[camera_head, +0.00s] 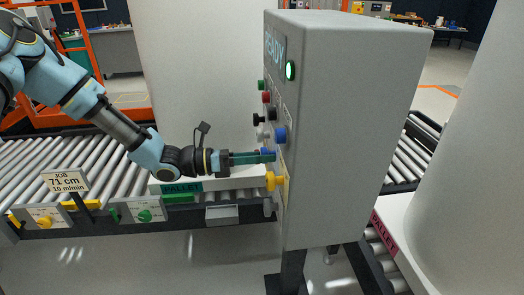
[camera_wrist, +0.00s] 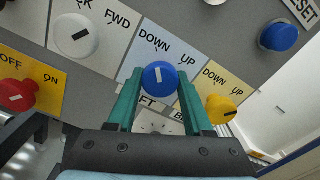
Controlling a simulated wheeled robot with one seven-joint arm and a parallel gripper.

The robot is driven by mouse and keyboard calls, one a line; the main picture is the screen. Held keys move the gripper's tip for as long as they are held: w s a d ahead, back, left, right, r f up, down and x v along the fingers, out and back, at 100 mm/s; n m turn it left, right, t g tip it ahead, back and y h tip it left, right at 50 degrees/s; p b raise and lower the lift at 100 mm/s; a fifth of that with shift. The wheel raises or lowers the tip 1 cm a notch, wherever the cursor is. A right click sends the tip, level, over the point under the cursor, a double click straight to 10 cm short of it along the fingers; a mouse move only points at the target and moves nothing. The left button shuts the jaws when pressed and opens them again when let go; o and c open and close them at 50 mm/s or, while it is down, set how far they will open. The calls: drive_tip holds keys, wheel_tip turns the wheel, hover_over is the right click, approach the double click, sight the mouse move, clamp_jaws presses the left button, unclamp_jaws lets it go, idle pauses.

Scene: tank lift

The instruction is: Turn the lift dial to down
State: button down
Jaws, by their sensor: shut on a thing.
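The lift dial (camera_wrist: 153,79) is a round blue knob with a white mark, on a pale blue label reading DOWN and UP. Its name is partly hidden; only "FT" shows. The mark stands upright in the wrist view and points toward the word DOWN. My gripper (camera_head: 272,156) has its teal fingers shut on the dial, one on either side. In the head view the fingers reach from the left to the panel face of the grey control cabinet (camera_head: 350,100), hiding most of the dial.
A yellow dial (camera_wrist: 221,109) sits close to the right finger. A white dial (camera_wrist: 76,36), a red dial (camera_wrist: 16,96) and a blue RESET knob (camera_wrist: 279,36) are farther off. A white pallet (camera_head: 230,179) lies on the roller conveyor (camera_head: 110,155) below my arm.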

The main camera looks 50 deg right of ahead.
idle(0.5)
drive_tip(key=shift+c, duration=1.5)
unclamp_jaws()
drive_tip(key=b+v, duration=0.2)
drive_tip(key=v, duration=0.8)
drive_tip(key=shift+w+a+b, duration=0.25)
drive_tip(key=shift+a+b, duration=0.05)
drive_tip(key=shift+b, duration=0.1)
